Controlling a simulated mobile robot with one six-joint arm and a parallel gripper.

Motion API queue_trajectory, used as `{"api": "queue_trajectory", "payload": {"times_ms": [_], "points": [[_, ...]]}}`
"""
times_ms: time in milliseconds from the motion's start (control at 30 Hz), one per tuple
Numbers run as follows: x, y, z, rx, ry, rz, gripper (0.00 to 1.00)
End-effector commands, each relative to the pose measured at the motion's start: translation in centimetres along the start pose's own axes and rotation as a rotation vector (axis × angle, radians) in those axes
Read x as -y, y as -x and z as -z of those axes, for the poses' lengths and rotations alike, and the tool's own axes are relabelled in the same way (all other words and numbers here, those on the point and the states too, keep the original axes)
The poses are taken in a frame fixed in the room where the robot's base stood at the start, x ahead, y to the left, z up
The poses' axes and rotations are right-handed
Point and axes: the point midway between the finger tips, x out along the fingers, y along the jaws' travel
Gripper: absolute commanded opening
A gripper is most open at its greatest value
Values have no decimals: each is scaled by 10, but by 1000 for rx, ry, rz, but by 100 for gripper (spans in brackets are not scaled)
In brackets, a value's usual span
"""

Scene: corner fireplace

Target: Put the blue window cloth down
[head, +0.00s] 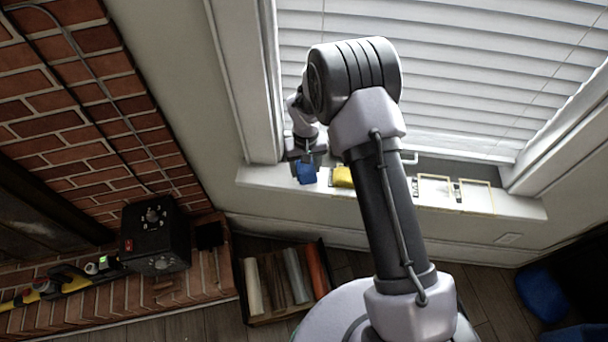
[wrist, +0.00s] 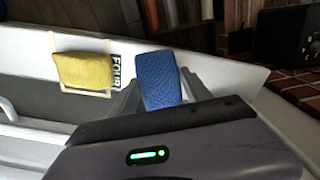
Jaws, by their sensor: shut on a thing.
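The blue window cloth (head: 306,173) is a small blue folded pad at the left end of the white window sill. It also shows in the wrist view (wrist: 160,80), with a woven texture, between my gripper's fingers. My gripper (head: 304,158) is shut on it, just over the sill. I cannot tell whether the cloth touches the sill. A yellow cloth (wrist: 84,70) lies beside it in a taped outline marked with a black "FOUR" label (wrist: 115,68); it also shows in the head view (head: 342,177), partly behind my arm.
Farther right on the sill (head: 520,207) are empty taped outlines (head: 474,195) with labels. White blinds (head: 470,60) stand behind. A black box (head: 156,237) and a yellow level (head: 60,284) sit on the brick hearth at left. A crate of rolls (head: 285,284) stands on the floor.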

Motion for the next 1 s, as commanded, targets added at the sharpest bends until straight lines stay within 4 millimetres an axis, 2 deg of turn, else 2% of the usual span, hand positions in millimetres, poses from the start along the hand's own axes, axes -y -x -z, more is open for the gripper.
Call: {"api": "queue_trajectory", "payload": {"times_ms": [133, 267, 600, 633, 733, 1000], "points": [[2, -10, 8, 1, 0, 0, 24], [2, -36, 7, 3, -1, 0, 24], [2, -39, 7, 1, -1, 0, 24], [2, -39, 7, 1, -1, 0, 58], [2, -38, 7, 0, -1, 0, 78], [2, -38, 7, 1, -1, 0, 78]]}}
